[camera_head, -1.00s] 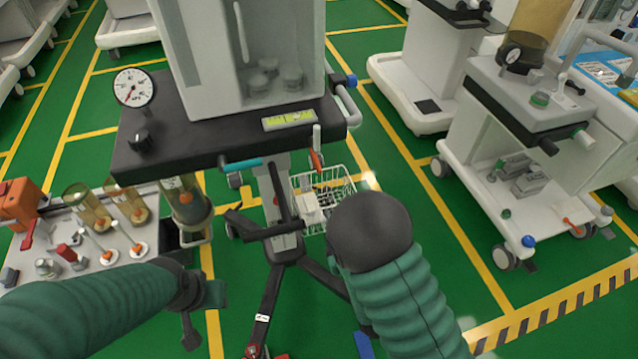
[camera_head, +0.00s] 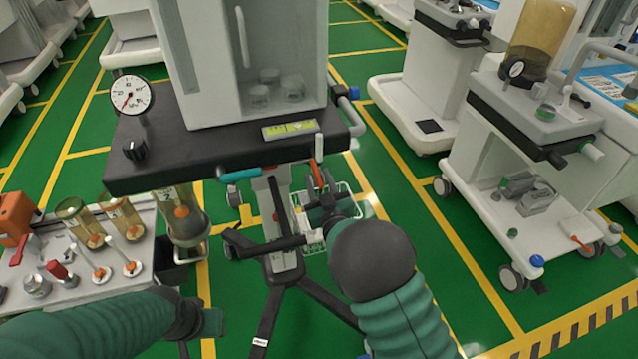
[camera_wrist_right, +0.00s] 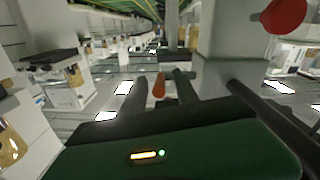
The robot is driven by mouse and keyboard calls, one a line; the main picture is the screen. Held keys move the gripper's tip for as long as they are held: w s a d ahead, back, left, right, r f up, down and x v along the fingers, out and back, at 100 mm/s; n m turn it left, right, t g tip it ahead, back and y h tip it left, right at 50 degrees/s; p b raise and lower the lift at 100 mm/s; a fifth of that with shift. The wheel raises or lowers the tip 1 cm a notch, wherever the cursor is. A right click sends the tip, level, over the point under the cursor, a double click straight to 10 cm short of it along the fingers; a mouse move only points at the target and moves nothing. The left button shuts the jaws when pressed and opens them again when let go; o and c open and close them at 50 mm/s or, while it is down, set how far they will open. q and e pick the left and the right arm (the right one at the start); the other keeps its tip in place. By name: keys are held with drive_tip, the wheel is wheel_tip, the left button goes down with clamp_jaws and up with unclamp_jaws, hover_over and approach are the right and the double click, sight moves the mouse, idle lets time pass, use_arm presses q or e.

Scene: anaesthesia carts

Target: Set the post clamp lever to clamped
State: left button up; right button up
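An orange-red lever (camera_head: 317,175) hangs under the right front of the dark cart shelf, beside a white handle (camera_head: 319,146). I take it for the clamp lever; whether it is clamped I cannot tell. My right gripper (camera_head: 324,203) is just below it, touching or very near its lower end. My dark forearm end hides part of this gripper. In the right wrist view an orange tip (camera_wrist_right: 158,85) shows beyond my gripper's green body, next to a dark green bar. My left gripper (camera_head: 208,322) is low at the left, away from the lever; its fingers are unclear.
A teal handle (camera_head: 240,174) sticks out under the shelf (camera_head: 190,150). A dark crossbar (camera_head: 265,246) and the post stand on a splayed base. A wire basket (camera_head: 345,205) is behind my right gripper. A tray of bottles (camera_head: 60,275) lies left; another cart (camera_head: 530,120) stands right.

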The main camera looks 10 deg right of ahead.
clamp_jaws()
drive_tip(key=shift+f, duration=0.1)
idle(1.3)
